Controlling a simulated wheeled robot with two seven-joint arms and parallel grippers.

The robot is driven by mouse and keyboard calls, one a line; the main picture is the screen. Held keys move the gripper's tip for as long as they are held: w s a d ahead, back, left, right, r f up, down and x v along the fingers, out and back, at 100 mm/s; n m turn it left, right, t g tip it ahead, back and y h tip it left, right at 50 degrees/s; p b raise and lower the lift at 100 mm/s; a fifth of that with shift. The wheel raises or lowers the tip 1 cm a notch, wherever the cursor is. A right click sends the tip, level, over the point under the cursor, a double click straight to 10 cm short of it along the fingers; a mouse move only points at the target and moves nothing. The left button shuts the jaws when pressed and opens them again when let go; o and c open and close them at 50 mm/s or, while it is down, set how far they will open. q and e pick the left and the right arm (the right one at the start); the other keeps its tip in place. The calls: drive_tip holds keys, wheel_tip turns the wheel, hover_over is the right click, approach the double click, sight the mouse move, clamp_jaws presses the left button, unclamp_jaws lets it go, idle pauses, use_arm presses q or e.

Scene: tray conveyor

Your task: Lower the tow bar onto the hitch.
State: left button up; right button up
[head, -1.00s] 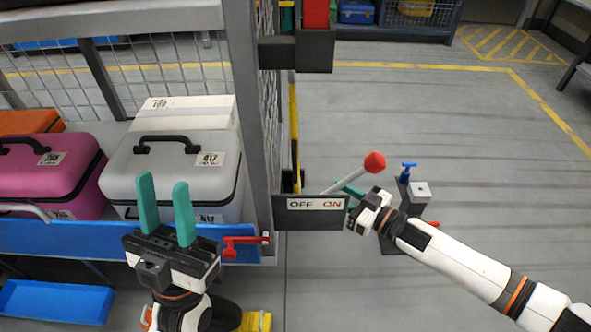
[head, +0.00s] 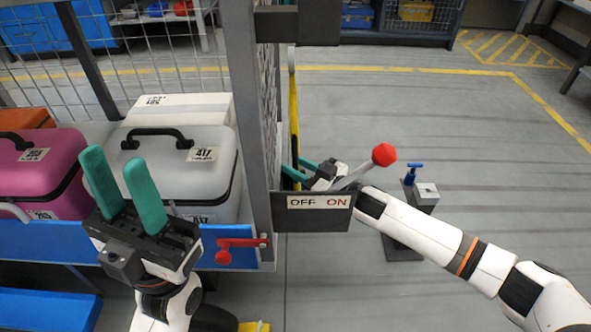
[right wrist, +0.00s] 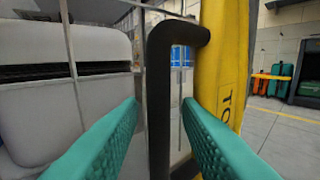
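The yellow tow bar (head: 294,110) stands upright along the cart's right side. In the right wrist view its yellow face (right wrist: 222,60) shows part of a word, and a black bent handle (right wrist: 160,100) stands beside it. My right gripper (head: 300,168) is partly hidden behind the OFF/ON panel. Its teal fingers are open, with the black handle between them and gaps showing on both sides. My left gripper (head: 122,180) is open and empty in front of the cases. I cannot clearly identify the hitch; a grey post with a blue T-handle (head: 414,172) stands on the floor at right.
The OFF/ON panel (head: 312,219) has a red-knobbed lever (head: 384,154) leaning towards ON, close to my right arm. A red latch (head: 235,245) sits on the cart's blue edge.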

drive_tip(key=shift+w+a, duration=0.15)
drive_tip(key=shift+a, duration=0.05)
clamp_jaws()
drive_tip(key=shift+d, duration=0.1)
